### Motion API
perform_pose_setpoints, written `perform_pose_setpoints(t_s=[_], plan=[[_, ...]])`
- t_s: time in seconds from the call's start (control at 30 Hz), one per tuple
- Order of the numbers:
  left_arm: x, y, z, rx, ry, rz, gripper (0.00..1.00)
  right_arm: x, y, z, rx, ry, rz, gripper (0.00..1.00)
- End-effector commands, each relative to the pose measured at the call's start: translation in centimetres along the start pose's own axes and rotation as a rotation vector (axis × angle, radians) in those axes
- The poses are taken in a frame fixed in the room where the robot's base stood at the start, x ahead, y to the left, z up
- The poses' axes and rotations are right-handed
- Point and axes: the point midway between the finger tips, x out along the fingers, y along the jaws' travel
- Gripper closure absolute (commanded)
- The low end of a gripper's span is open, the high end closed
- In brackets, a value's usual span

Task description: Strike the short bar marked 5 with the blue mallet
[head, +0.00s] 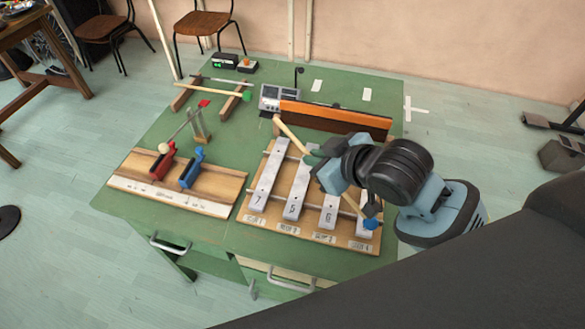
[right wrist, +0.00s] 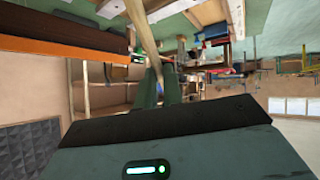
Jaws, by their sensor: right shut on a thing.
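The bar marked 5 (head: 295,196) is a pale metal bar on the wooden frame (head: 246,213), second from the left between the bars marked 7 (head: 265,178) and 6 (head: 329,213). My right gripper (head: 316,162) is shut on the wooden stick of the blue mallet (head: 287,131). The stick slants from upper left to lower right. Its blue head (head: 372,223) shows over the rightmost bar; I cannot tell whether it touches. The gripper hides upper parts of the right-hand bars. The stick (right wrist: 146,40) also shows in the right wrist view. My left gripper is out of view.
An orange-fronted wooden box (head: 335,115) stands behind the bars. A wooden board with red (head: 161,166) and blue (head: 192,168) blocks lies to the left. A green-headed mallet (head: 245,96) rests on wooden supports farther back. The green table (head: 145,142) has drawers in front.

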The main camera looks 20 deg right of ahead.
Motion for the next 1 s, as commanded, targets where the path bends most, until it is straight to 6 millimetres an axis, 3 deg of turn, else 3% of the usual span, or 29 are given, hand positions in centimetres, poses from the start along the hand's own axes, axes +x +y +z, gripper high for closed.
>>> perform_pose_setpoints(t_s=[0.2, 0.47, 0.8, 1.0], plan=[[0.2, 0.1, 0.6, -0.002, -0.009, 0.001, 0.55, 0.8, -2.6, 0.2, -0.313, 0.076, -0.227, 1.00], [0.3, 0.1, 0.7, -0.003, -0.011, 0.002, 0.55, 0.4, -5.2, -0.2, -0.660, 0.221, -0.476, 1.00], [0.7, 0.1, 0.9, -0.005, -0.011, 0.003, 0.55, -2.7, -7.7, -2.3, -1.112, 0.538, -0.817, 1.00], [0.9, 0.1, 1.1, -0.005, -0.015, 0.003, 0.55, -4.9, -8.0, -3.9, -1.259, 0.701, -0.944, 1.00]])
